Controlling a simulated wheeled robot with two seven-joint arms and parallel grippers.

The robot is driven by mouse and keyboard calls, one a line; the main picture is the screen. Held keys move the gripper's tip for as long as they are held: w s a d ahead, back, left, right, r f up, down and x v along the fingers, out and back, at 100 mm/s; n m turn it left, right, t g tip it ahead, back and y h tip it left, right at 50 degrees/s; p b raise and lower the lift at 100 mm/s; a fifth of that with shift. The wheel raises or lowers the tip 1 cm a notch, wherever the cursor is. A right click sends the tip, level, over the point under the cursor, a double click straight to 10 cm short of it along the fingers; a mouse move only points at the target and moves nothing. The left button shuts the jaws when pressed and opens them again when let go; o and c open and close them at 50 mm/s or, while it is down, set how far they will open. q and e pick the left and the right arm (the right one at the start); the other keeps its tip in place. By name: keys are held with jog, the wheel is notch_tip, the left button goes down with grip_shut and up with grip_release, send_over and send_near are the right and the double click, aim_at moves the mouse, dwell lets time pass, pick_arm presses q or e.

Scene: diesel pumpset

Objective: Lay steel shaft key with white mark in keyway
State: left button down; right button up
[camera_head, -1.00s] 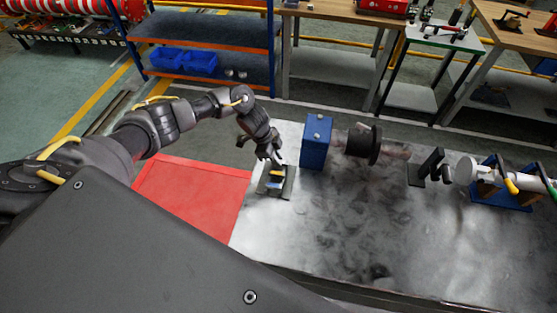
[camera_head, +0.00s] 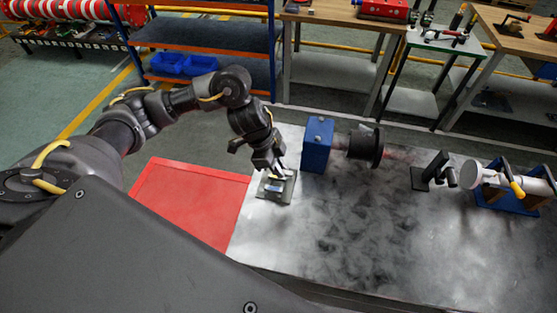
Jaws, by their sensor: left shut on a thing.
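My left gripper (camera_head: 277,173) points down over a small dark tray (camera_head: 287,196) at the left end of the metal bench. It is shut on a small part at the tray, probably a key; the fingers hide most of it, and no white mark can be made out. A small pale, bluish piece (camera_head: 273,187) lies in the tray just below the fingers. A blue block (camera_head: 317,145) stands right of the tray, with a grey shaft (camera_head: 341,142) and a black hub (camera_head: 366,148) on its right side. The keyway cannot be made out. My right gripper is not in view.
A red panel (camera_head: 190,200) lies left of the bench (camera_head: 330,235). A black bracket (camera_head: 432,172) and a pale cylindrical unit in a blue cradle (camera_head: 507,200) stand to the right. The front middle of the bench is clear. Shelves and tables stand behind.

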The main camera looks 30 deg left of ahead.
pick_arm(q)
jog(key=r+n+b, duration=0.1)
jog(key=b, duration=0.3)
jog(key=r+n+t+b, duration=0.1)
jog(key=n+b, duration=0.1)
jog(key=b, duration=0.2)
jog(key=shift+s, duration=0.4)
jog(key=shift+a+r+n+t+y+b, duration=0.35)
jog(key=shift+n+b, duration=0.25)
jog(key=shift+b, duration=0.25)
jog(key=shift+s, duration=0.1)
